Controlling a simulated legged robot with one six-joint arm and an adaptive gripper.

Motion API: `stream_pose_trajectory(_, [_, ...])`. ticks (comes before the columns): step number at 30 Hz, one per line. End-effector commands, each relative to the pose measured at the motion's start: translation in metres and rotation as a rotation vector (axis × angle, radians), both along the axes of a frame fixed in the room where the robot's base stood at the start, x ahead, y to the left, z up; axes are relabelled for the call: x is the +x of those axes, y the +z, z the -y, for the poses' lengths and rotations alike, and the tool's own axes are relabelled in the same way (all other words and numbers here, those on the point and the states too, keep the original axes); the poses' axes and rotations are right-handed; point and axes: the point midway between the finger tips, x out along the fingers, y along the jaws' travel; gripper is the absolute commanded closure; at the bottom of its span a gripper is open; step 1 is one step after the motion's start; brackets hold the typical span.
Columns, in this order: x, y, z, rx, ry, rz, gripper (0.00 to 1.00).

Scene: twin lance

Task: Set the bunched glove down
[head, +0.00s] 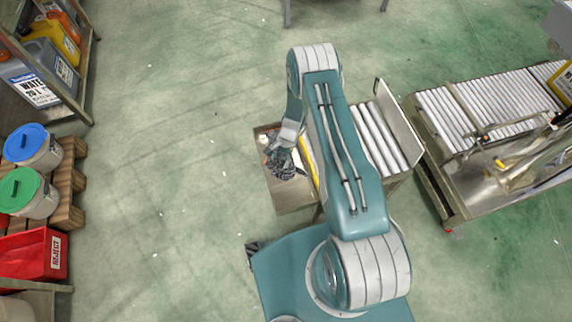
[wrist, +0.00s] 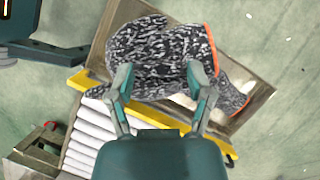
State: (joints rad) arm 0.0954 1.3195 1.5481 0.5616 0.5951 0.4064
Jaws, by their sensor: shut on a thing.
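The bunched glove (wrist: 158,50) is speckled black and white with an orange edge. In the wrist view my gripper (wrist: 160,88) has its two fingers on the glove, shut on its near part. In the head view the dark glove (head: 285,166) hangs at the end of my gripper (head: 283,148), over a shallow brown tray-like box (head: 291,198). The glove hides much of the box's inside. I cannot tell whether the glove touches the bottom of the box. Something pale shows beneath the glove in the wrist view.
A yellow bar (wrist: 150,116) edges the box on the side of the roller conveyor (head: 378,135). A second roller conveyor (head: 480,110) stands at right. Lidded buckets (head: 34,190) and a red bin (head: 32,256) stand at left. The green floor between is clear.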

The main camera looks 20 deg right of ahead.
Motion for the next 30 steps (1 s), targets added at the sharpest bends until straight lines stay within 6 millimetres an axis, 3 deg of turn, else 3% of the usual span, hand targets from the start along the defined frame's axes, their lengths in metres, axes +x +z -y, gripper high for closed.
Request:
stream_pose_trajectory(3, [-0.008, -0.034, 0.011, -0.001, -0.254, -0.007, 0.73])
stream_pose_trajectory(10, [-0.015, -0.065, 0.027, 0.005, -0.512, -0.004, 0.73])
stream_pose_trajectory(14, [-0.016, -0.072, 0.029, 0.005, -0.552, -0.002, 0.73])
stream_pose_trajectory(21, [-0.017, -0.112, 0.028, 0.005, -0.554, -0.003, 0.73])
stream_pose_trajectory(30, [-0.017, -0.145, 0.028, 0.007, -0.552, -0.002, 0.73])
